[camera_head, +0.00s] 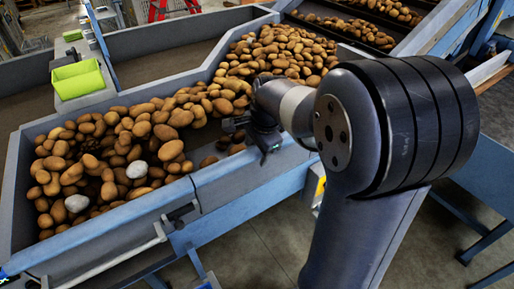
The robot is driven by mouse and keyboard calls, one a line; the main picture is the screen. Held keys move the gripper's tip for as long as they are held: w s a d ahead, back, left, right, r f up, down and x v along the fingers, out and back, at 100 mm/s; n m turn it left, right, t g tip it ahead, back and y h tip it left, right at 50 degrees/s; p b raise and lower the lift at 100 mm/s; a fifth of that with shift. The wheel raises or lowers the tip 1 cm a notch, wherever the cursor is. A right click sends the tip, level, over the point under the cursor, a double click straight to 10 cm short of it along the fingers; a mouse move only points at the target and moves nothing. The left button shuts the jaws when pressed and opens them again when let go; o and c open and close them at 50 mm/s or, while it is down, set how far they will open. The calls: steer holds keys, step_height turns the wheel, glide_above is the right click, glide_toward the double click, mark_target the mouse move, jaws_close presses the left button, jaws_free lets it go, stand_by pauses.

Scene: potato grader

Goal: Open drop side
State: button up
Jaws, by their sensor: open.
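The drop side (105,231) looks to be the grey-blue front wall panel of the potato trough, at the lower left. It stands upright, with potatoes (135,130) piled behind it. A dark latch (181,213) sits near its right end, and a pale bar handle (120,259) runs along its outer face. My gripper (247,140) is open, over the front rim of the trough, right of the latch and apart from it. My gripper holds nothing that I can see. My arm hides part of the trough's right side.
Several pale stones (137,169) lie among the potatoes. A green bin (78,79) sits on the far rim. A sloped conveyor (350,30) carries potatoes at the back. Open concrete floor (262,238) lies in front of the trough. A red ladder (160,9) stands far behind.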

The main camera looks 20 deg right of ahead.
steer(key=shift+f, duration=0.1)
steer(key=shift+c, duration=0.5)
jaws_close()
